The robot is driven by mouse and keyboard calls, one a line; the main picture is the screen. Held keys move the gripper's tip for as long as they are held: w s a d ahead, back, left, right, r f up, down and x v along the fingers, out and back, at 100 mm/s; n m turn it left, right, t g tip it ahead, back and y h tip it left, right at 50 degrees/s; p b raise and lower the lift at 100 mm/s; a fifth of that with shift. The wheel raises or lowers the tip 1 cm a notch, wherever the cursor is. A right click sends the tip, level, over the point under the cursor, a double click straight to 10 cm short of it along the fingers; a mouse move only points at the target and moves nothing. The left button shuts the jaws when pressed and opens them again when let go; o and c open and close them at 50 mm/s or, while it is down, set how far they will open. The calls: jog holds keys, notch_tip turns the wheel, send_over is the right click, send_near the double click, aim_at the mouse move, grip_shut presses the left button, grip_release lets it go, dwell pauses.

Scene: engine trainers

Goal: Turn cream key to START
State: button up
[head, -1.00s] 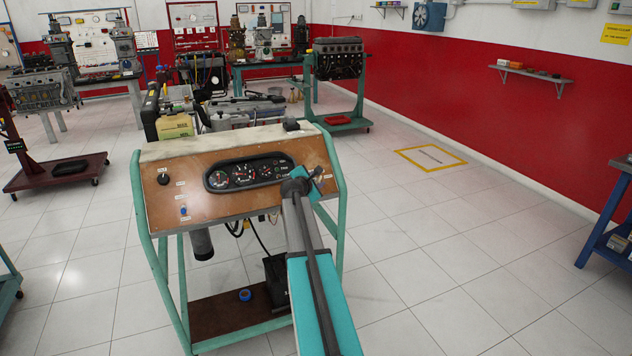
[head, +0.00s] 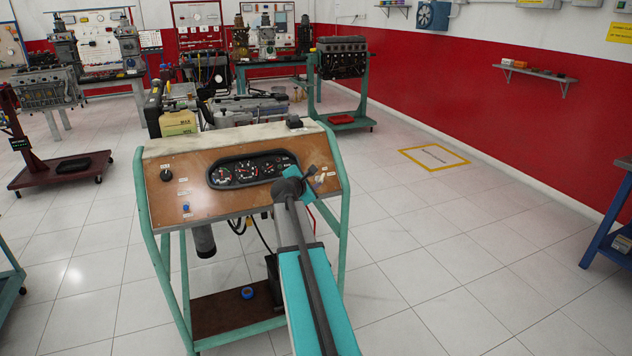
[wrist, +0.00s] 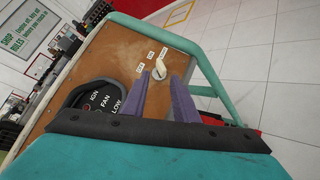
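The cream key (wrist: 160,66) stands out from a round switch on the brown panel (wrist: 118,50) in the wrist view. Small OFF, ON and START labels sit around it; the key leans up toward the ON and START side, but I cannot tell exactly which mark it meets. My gripper (wrist: 160,77) is open, its two purple fingers spread on either side of the key's line. The key shows between and just beyond the tips; I cannot see contact. In the head view my gripper (head: 313,177) is at the right part of the panel, and I cannot make out the key there.
A gauge cluster (head: 252,170) is left of my gripper on the panel. The green frame (head: 344,190) of the stand runs close on the right. A battery-like yellowish container (head: 178,123) and engine parts stand behind. Open tiled floor lies to the right.

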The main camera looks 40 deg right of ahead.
jog(key=v, duration=0.5)
jog(key=shift+s+a+r, duration=0.1)
jog(key=shift+a+r, duration=0.1)
jog(key=shift+a, duration=0.15)
dwell(0.3)
